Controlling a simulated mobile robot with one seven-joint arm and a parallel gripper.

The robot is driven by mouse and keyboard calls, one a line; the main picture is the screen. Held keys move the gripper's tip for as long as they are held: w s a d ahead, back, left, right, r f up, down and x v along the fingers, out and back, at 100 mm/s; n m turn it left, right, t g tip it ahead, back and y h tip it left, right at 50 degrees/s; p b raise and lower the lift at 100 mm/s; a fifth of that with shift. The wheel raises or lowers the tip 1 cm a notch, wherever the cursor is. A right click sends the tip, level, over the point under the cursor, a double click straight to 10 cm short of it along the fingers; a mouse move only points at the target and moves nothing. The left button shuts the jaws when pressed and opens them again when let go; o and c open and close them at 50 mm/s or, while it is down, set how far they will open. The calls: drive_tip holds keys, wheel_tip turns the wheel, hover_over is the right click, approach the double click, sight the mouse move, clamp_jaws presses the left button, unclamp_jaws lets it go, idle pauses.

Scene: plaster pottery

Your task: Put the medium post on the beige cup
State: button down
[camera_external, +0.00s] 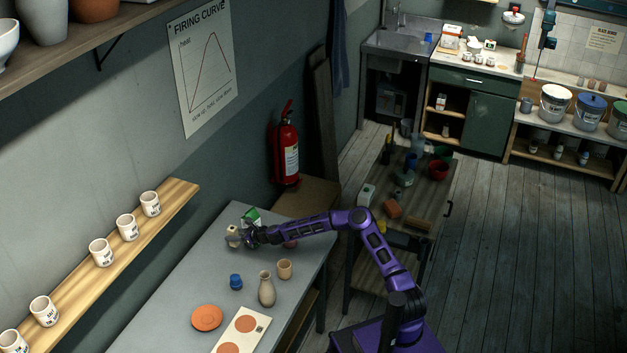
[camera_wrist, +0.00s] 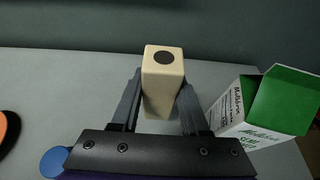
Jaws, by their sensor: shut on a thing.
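A beige square post with a dark round spot on its top end stands between my gripper's fingers; I take it for the medium post (camera_wrist: 163,85). My gripper (camera_external: 243,236) is shut on it, one finger on each side, near the wall edge of the grey table. The post (camera_external: 232,232) looks upright; I cannot tell whether it touches the table. The beige cup (camera_external: 285,269) stands on the table, to the right of and nearer than my gripper. Its mouth is up. The cup is not seen in the wrist view.
A green-and-white box (camera_wrist: 262,105) stands open close to my gripper's right. A tan vase (camera_external: 267,290) and a blue jar (camera_external: 236,282) stand near the cup. A terracotta disc (camera_external: 207,318) and a board with discs (camera_external: 228,344) lie nearer. A shelf of mugs (camera_external: 178,196) runs along the wall.

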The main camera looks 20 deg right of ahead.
drive_tip(key=w+d+r+b+v, duration=0.1)
drive_tip(key=w+r+v, duration=0.1)
drive_tip(key=v, duration=1.5)
drive_tip(key=b, duration=0.2)
hover_over(284, 264)
wheel_tip(284, 264, down, 6)
drive_tip(key=shift+f+b, duration=0.55)
drive_tip(key=shift+f, duration=1.45)
drive_tip(key=shift+f, duration=0.15)
drive_tip(key=shift+c, duration=2)
unclamp_jaws()
drive_tip(key=shift+d, duration=0.1)
